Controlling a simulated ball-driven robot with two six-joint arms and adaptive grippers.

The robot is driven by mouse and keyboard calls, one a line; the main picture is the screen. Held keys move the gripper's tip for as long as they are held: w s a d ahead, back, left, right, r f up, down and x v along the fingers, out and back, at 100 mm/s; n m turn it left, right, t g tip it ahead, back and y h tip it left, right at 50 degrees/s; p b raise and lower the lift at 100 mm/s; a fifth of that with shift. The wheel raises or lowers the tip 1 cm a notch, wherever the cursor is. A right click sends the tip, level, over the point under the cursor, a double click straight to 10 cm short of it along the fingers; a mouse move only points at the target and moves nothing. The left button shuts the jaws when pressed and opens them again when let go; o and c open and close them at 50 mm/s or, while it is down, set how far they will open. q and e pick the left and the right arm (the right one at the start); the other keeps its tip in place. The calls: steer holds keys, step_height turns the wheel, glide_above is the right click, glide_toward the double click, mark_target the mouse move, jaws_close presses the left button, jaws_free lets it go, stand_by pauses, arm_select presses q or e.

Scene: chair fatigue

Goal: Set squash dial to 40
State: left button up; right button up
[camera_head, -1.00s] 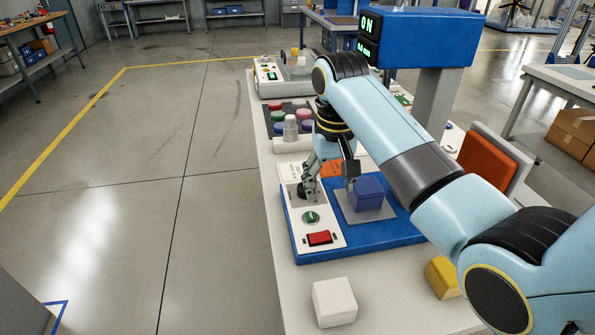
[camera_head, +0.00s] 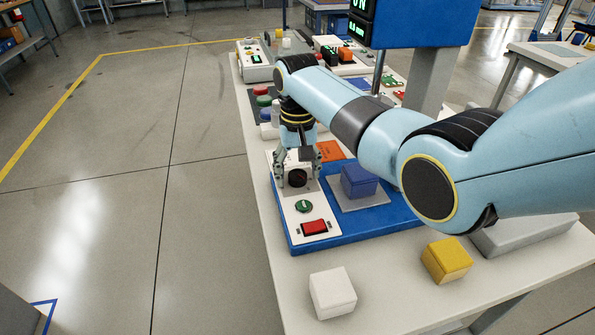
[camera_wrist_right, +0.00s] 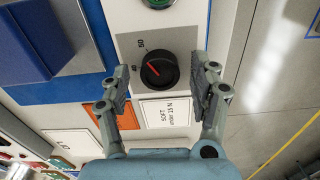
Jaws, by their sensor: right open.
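The squash dial is a black round knob (camera_head: 297,178) with a red pointer line, on a white panel (camera_head: 291,205) along the left of a blue base. In the right wrist view the knob (camera_wrist_right: 158,70) has its printed scale mark at its upper left, and the red line slants across its face. My right gripper (camera_head: 296,160) is open above the dial. In the wrist view the right gripper's fingers (camera_wrist_right: 164,84) stand on either side of the knob, with gaps showing. I cannot tell the pointer's exact reading. My left gripper is not in view.
The panel also has a green button (camera_head: 304,206) and a red switch (camera_head: 314,228). A blue block (camera_head: 359,181) sits on a grey plate to the right. A white block (camera_head: 332,292) and a yellow block (camera_head: 446,261) stand in front. A blue display box (camera_head: 420,24) overhangs behind.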

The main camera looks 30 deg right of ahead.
steer(key=shift+f, duration=0.2)
steer(key=shift+c, duration=0.5)
steer(key=c, duration=1.1)
